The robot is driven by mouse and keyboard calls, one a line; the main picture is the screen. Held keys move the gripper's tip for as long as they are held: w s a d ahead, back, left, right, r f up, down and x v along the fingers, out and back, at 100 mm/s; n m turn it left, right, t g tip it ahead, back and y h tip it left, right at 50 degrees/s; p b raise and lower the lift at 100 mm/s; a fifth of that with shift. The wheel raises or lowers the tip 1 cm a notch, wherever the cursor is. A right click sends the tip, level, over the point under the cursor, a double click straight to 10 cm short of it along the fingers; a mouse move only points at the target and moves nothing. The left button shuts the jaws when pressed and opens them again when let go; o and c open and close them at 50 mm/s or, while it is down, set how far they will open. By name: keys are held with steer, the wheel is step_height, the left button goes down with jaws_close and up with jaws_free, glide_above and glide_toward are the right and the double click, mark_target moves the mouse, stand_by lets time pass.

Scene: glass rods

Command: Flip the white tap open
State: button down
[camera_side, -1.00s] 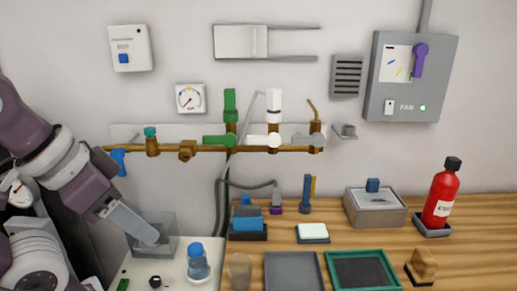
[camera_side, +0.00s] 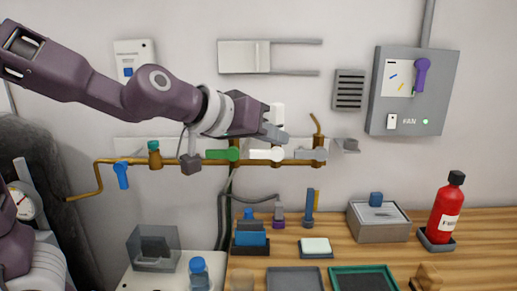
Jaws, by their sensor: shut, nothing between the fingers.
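The white tap sits on the brass pipe along the wall. Its white lever (camera_side: 264,154) lies flat along the pipe, pointing left. A white upright fitting (camera_side: 278,112) stands above it, its lower part hidden behind my gripper. My gripper (camera_side: 282,137) is shut and empty. In the picture it is just above the white lever and in front of the lower end of the upright fitting. I cannot tell from this one view whether it touches either.
A green lever (camera_side: 220,154) and a grey lever (camera_side: 311,154) flank the white one on the pipe (camera_side: 110,161). A blue lever (camera_side: 122,175) hangs further left. Below, the wooden bench (camera_side: 345,230) holds trays, a grey box (camera_side: 378,221) and a red bottle (camera_side: 446,212).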

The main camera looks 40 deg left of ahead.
steer(key=w+a+f+n+g+y, duration=0.1)
steer(key=w+a+f+n+y, duration=0.1)
steer(key=a+y, duration=0.4)
steer(key=w+a+f+n+y, duration=0.3)
steer(key=w+a+n+y, duration=0.1)
steer(key=w+a+y, duration=0.1)
steer(key=shift+a+g+y, duration=0.4)
steer(key=shift+w+f, duration=0.1)
glide_above(263, 154)
steer(key=s, duration=0.2)
step_height(263, 154, down, 2)
steer(key=f, duration=0.1)
step_height(263, 154, down, 3)
steer(key=shift+s+d+f, duration=0.1)
steer(key=shift+f, duration=0.1)
